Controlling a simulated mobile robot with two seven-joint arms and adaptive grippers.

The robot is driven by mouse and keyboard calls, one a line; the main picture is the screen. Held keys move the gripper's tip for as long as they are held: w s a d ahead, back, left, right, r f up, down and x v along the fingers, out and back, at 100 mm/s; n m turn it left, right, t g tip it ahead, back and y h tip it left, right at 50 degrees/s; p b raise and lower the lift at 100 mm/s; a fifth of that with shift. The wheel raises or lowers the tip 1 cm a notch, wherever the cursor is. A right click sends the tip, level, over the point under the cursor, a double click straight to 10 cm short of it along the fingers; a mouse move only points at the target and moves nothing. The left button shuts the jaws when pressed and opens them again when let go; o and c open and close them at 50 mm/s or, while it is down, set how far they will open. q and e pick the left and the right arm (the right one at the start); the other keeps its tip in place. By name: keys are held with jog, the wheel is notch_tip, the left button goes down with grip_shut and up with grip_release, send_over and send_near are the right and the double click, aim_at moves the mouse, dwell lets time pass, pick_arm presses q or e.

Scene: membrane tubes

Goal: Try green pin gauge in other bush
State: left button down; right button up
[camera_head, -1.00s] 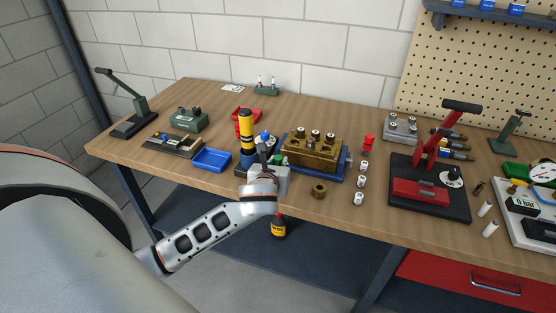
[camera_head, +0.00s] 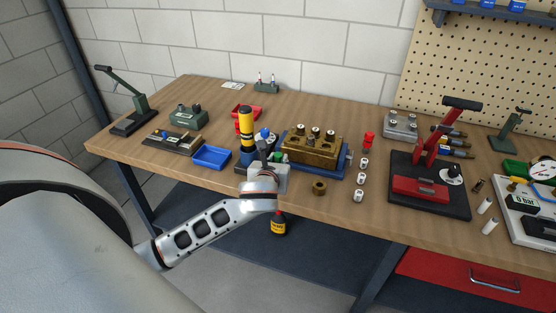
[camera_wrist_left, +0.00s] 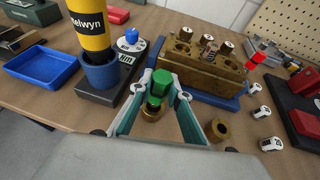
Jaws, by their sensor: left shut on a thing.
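My left gripper (camera_head: 264,154) is shut on the green pin gauge (camera_wrist_left: 160,84), whose green head shows between the fingers in the left wrist view. A brass bush (camera_wrist_left: 152,108) lies just below the gauge's green end, close to the fingertips. I cannot tell whether the pin is in its bore or only in front of it. A second brass bush (camera_wrist_left: 220,130) stands apart on the bench to the right; it also shows in the head view (camera_head: 319,188). My right gripper is not in view.
A brass block on a blue base (camera_head: 312,152) stands right of the gripper. A yellow and black cylinder in a dark stand (camera_head: 246,125) is close at left, near a blue tray (camera_head: 211,157). Several small white-marked pieces (camera_head: 362,180) stand farther right.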

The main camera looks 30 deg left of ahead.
aim_at(278, 155)
pick_arm(q)
jog(key=shift+f, duration=0.4)
dwell(0.7)
jog(key=shift+f, duration=0.3)
dwell(0.3)
jog(key=shift+f, duration=0.35)
dwell(0.4)
jog(key=shift+f+b, duration=0.2)
jog(key=shift+b, duration=0.1)
dwell(0.3)
jog(key=shift+r, duration=0.1)
dwell(0.8)
jog(key=shift+r, duration=0.6)
jog(key=shift+r+p, duration=0.35)
jog(key=shift+r, duration=2)
